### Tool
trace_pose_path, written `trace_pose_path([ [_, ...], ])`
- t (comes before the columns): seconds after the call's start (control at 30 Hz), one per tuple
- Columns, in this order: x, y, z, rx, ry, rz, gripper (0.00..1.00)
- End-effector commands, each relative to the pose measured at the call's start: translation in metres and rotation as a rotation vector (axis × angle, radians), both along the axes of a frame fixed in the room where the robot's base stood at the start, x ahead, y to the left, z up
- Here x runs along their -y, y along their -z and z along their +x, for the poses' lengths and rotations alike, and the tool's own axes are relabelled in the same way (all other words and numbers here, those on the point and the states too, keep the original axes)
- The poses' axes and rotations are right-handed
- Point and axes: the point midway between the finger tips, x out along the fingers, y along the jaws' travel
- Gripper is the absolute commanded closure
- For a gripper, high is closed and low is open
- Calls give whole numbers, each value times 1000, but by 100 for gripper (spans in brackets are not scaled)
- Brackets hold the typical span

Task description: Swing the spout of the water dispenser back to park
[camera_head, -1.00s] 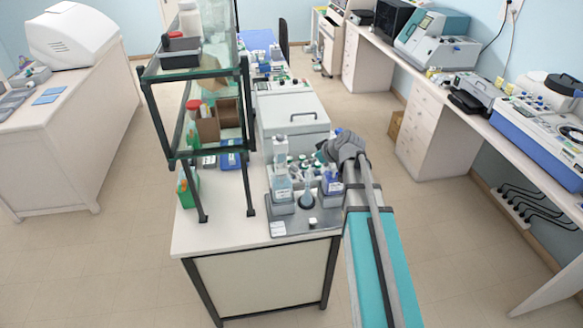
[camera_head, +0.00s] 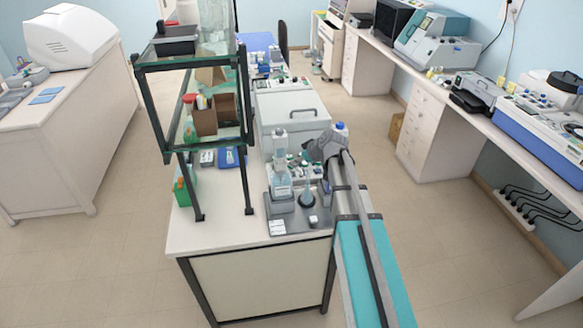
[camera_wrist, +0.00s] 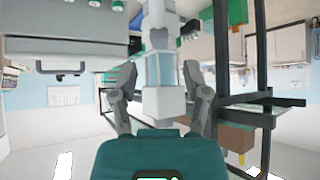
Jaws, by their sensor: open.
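A tall dispenser with a clear body and pale blue contents (camera_head: 281,175) stands upright on the grey tray (camera_head: 290,224) at the near end of the bench. I take it for the water dispenser; its label is too small to read. My gripper (camera_head: 325,150) is just right of it, high above the tray. In the wrist view, which is upside down, my gripper (camera_wrist: 158,98) is open, with one finger on each side of the dispenser's pale upper part (camera_wrist: 164,105). I cannot tell whether they touch. The spout cannot be made out clearly.
A black-framed glass shelf (camera_head: 243,110) rises close on the left. A white box with a handle (camera_head: 295,108) stands behind. Several small bottles crowd the bench beyond the tray.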

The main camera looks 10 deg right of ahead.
Motion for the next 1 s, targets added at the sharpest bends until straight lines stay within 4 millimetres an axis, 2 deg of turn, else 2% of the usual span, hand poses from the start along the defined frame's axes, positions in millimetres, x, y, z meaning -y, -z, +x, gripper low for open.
trace_pose_path([
  [0.03, -2, 8, 5, 0, -1, 1, 40],
  [0.4, -17, 33, 26, 0, -1, 0, 40],
  [1.0, -23, 39, 33, 0, -1, -1, 40],
])
